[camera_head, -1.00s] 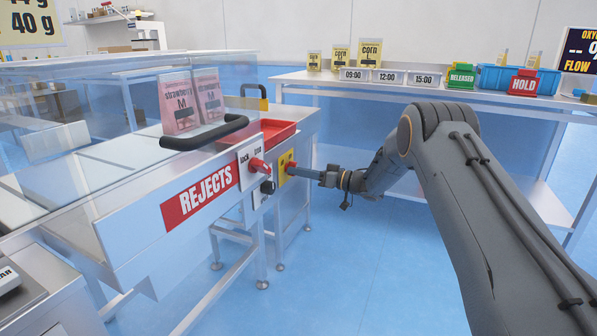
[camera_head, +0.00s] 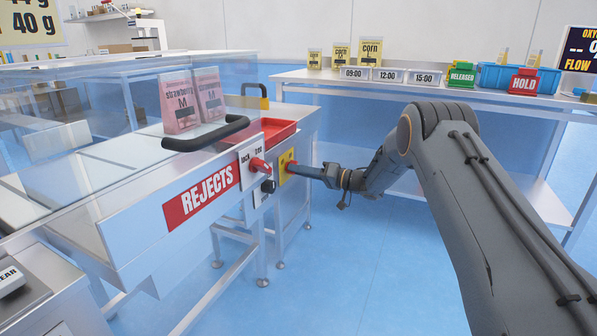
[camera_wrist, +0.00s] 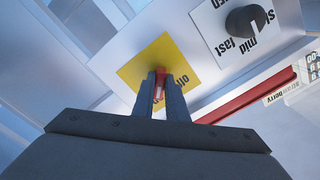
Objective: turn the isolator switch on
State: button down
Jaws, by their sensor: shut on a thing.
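The isolator switch has a yellow plate (camera_head: 283,174), fixed to the metal machine's front. In the wrist view the yellow plate (camera_wrist: 143,62) shows partly covered lettering, and a red handle (camera_wrist: 160,76) stands out from it. My gripper (camera_head: 292,168) reaches the plate from the right in the head view. In the wrist view its two fingers (camera_wrist: 161,84) are closed around the red handle. Which way the handle points cannot be read clearly, as the fingers hide most of it.
A black speed knob (camera_wrist: 246,21) on a white plate is close by. A red lock knob (camera_head: 257,164) and a black knob (camera_head: 268,187) sit left of the switch. A red tray (camera_head: 273,133) lies above. The blue floor (camera_head: 350,270) below is clear.

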jog(key=c, duration=1.8)
grip_release()
jog(key=shift+o, duration=0.2)
jog(key=p+v, duration=0.1)
jog(key=v, duration=0.7)
